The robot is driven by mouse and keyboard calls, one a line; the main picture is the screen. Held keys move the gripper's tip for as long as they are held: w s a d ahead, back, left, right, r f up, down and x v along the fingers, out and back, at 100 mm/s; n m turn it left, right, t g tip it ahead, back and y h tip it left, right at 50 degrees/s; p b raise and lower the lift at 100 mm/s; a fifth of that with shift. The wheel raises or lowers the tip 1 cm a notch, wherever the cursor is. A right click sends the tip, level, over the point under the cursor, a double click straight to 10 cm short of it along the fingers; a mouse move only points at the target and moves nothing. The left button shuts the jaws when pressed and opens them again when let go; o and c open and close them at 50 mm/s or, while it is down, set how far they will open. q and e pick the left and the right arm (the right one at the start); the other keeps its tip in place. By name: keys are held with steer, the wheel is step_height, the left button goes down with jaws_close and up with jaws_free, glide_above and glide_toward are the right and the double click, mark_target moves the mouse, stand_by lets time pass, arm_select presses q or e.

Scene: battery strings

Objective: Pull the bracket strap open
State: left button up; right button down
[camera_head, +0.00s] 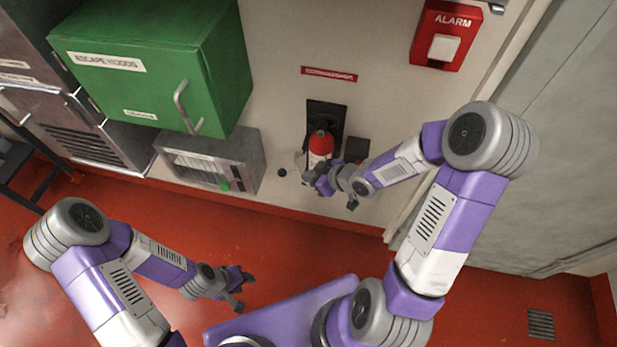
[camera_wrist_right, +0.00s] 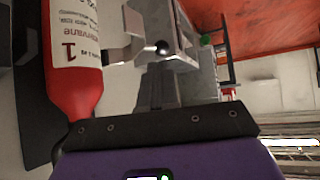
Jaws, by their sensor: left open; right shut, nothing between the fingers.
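The red fire extinguisher (camera_head: 320,143) sits upright against a black backplate (camera_head: 327,113) on the wall. In the right wrist view it (camera_wrist_right: 76,65) fills the left side, with a white label. A pale metal strap piece (camera_wrist_right: 118,53) stands out from its side, with a round black knob (camera_wrist_right: 163,47) at or near its end. I cannot tell whether the strap is fastened. My right gripper (camera_head: 308,178) is shut and empty at the extinguisher's lower part, hiding some of it. Its grey fingers show beside the knob; contact is unclear. My left gripper (camera_head: 243,289) is open and empty, above the floor.
A green escape hoods cabinet (camera_head: 215,75) and a grey box (camera_head: 245,165) below it are on the wall to the left. A red alarm box (camera_head: 443,36) is at upper right. A small dark plate (camera_head: 357,149) is right of the extinguisher. The red floor (camera_head: 225,240) is mostly clear.

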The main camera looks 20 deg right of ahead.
steer(key=b+x, duration=0.3)
steer(key=x, duration=0.4)
steer(key=shift+w+a+f, duration=0.2)
steer(key=shift+f, duration=0.1)
